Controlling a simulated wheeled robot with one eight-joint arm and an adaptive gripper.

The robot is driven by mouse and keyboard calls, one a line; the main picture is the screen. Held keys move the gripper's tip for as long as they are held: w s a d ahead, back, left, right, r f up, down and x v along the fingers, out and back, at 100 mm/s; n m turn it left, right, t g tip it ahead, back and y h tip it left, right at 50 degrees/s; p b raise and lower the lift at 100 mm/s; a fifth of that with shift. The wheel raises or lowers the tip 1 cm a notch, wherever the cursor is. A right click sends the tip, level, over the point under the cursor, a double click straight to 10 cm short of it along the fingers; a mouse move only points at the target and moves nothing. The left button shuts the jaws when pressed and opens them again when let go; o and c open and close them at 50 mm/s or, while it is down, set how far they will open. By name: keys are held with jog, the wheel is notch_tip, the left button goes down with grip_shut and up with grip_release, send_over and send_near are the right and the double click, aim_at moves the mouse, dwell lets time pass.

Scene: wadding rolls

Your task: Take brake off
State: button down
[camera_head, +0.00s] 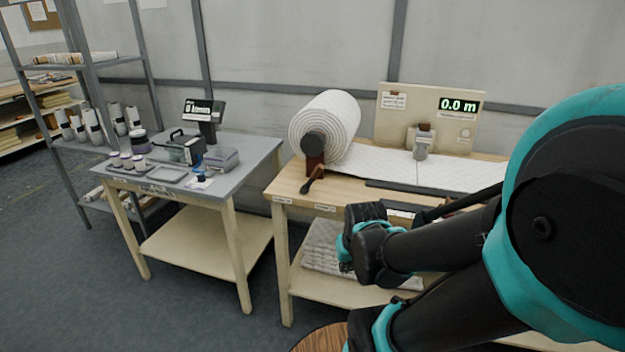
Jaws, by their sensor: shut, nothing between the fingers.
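A thick white wadding roll (325,127) sits on a holder at the left end of the right workbench. A dark round hub (314,146) covers the middle of its near end. Below the hub is a reddish-brown bracket (315,168). A dark lever (311,182), probably the brake, slants down and left from it near the bench's front edge. My gripper (365,212) appears as a dark block in front of the bench, right of and below the lever and apart from it. It is shut and empty, its fingers hard to make out.
White wadding (385,163) runs right along the bench (288,186) beneath a small clamp-like device (421,142). A panel behind reads 0.0 m (459,105). Folded wadding lies on the lower shelf. A grey side table (250,151) holds tools and a screen. My arm hides the bench's right side.

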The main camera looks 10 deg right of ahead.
jog(key=c, duration=2.2)
grip_release()
jog(key=o, duration=0.9)
jog(key=w+r+n, duration=0.2)
jog(key=w+r, duration=0.2)
jog(key=w, duration=0.1)
jog(key=w+r+n, duration=0.2)
jog(key=w+r, duration=0.2)
jog(key=w, duration=0.1)
jog(key=w+r+n+g, duration=0.1)
jog(key=w+r+n, duration=0.1)
jog(key=w+r, duration=0.2)
jog(key=shift+w+a+r, duration=0.15)
jog(key=shift+w+r, duration=0.05)
jog(key=shift+w, duration=0.3)
jog(key=shift+w+a+r, duration=0.15)
jog(key=shift+w+r, duration=0.05)
jog(key=shift+w, duration=0.25)
jog(key=n+g, duration=0.2)
jog(key=n, duration=0.7)
send_near(319, 165)
jog(key=f, duration=0.4)
jog(key=w+f, duration=0.1)
jog(key=f, duration=0.6)
jog(key=shift+w+d+f, duration=0.1)
jog(key=shift+w+f, duration=0.05)
jog(key=shift+f, duration=0.2)
grip_shut()
